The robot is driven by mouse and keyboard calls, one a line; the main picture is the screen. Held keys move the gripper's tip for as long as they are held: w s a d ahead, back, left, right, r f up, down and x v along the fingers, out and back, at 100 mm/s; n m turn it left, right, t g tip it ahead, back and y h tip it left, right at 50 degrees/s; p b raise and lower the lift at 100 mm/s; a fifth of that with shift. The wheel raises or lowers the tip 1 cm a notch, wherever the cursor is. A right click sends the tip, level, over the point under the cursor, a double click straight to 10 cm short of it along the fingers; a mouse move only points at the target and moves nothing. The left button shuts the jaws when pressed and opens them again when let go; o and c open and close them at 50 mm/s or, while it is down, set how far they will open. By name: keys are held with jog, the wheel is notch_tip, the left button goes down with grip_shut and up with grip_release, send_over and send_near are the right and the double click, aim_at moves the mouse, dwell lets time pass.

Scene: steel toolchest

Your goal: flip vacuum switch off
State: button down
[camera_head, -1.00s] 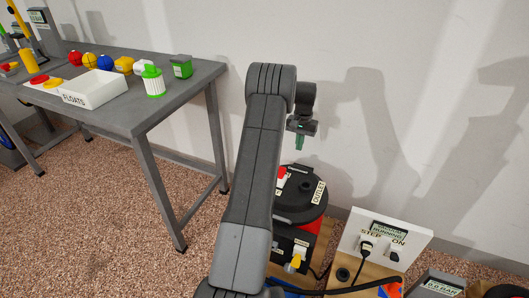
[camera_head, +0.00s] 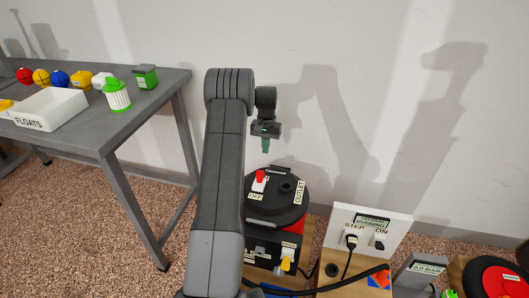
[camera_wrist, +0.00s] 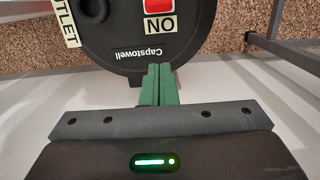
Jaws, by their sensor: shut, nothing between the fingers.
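My gripper (camera_head: 266,150) points down above the far side of the lid, apart from the switch. Its green fingers (camera_wrist: 156,72) are together and empty. I cannot tell surely which way the switch is tilted.
A grey table (camera_head: 150,103) with a white FLOATS tray (camera_head: 43,121) and coloured floats stands left. A white STEP/ON panel (camera_head: 402,222) with a display reading RUNNING stands right of the vacuum. The wall is close behind. A black hose crosses in front.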

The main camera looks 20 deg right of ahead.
aim_at(261, 171)
jog(key=f, duration=0.2)
jog(key=f+b, duration=0.1)
jog(key=f, duration=0.2)
jog(key=f+b, duration=0.1)
jog(key=f, duration=0.2)
jog(key=shift+s+a, duration=0.2)
jog(key=shift+s, duration=0.05)
jog(key=shift+s+a+r+b, duration=0.15)
jog(key=shift+s+a+r, duration=0.35)
jog(key=shift+s, duration=0.25)
jog(key=shift+s+a+r+b, duration=0.15)
jog(key=shift+s+a+r, duration=0.2)
jog(key=shift+s+a, duration=0.35)
jog(key=shift+s+a+r+t+h+b, duration=0.15)
jog(key=shift+s+t+h+b, duration=0.2)
jog(key=shift+t+b, duration=0.2)
jog(key=t+h+b, duration=0.1)
jog(key=s+a+t+b, duration=0.1)
jog(key=b, duration=0.1)
jog(key=shift+s+r+h, duration=0.2)
jog(key=shift+h, duration=0.15)
jog(key=shift+s+a+r+t+b, duration=0.15)
jog(key=shift+t+b, duration=0.1)
jog(key=shift+b, duration=0.05)
jog(key=shift+s+a+r, duration=0.15)
jog(key=shift+s+a, duration=0.3)
jog(key=shift+s, duration=0.15)
jog(key=shift+r, duration=0.15)
jog(key=shift+r+p, duration=0.55)
jog(key=shift+r, duration=0.15)
